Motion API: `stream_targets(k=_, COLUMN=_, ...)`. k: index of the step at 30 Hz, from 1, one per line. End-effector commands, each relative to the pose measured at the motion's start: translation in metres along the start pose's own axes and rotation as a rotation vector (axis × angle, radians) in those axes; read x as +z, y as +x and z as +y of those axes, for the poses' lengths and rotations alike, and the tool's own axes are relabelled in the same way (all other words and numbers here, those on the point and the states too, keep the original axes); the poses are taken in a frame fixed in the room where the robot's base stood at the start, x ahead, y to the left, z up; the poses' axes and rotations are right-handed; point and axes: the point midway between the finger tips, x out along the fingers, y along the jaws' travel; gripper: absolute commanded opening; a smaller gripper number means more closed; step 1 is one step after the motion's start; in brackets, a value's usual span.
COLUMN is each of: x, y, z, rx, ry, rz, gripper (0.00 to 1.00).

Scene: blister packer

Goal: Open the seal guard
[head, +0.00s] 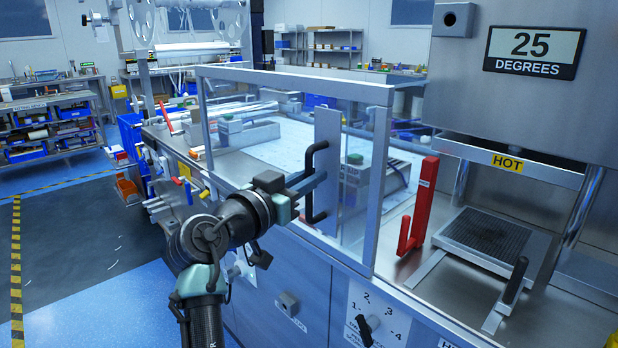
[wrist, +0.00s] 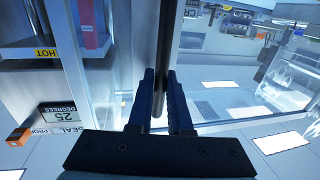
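The seal guard (head: 385,185) is a clear panel in a grey metal frame, standing upright along the front of the machine. A grey plate (head: 328,128) on it carries a black upright bar handle (head: 309,205). The handle also shows in the wrist view (wrist: 168,45) as a dark bar running down between my fingers. My gripper (head: 318,178) reaches the handle from the front left. In the wrist view, my gripper's (wrist: 161,78) two blue fingers lie on either side of the bar, with no clear gap, and look shut on it.
Right of the guard are a red bracket (head: 419,205), a press marked HOT (head: 507,163) and a black-handled sliding tray (head: 487,236). A numbered dial (head: 367,325) sits on the front below. Open floor (head: 90,240) lies to the left.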

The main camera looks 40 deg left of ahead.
Motion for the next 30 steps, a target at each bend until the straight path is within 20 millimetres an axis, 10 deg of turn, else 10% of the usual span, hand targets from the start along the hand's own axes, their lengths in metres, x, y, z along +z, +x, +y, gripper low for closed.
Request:
stream_targets(k=6, x=0.001, y=0.0, z=0.001, rx=0.002, ry=0.0, rz=-0.002, gripper=0.47)
stream_targets(k=17, x=0.001, y=-0.005, z=0.001, rx=0.002, ry=0.0, rz=-0.002, gripper=0.47)
stream_targets(k=30, x=0.001, y=-0.089, z=0.0, rx=-0.001, ry=0.001, rz=-0.002, gripper=0.47)
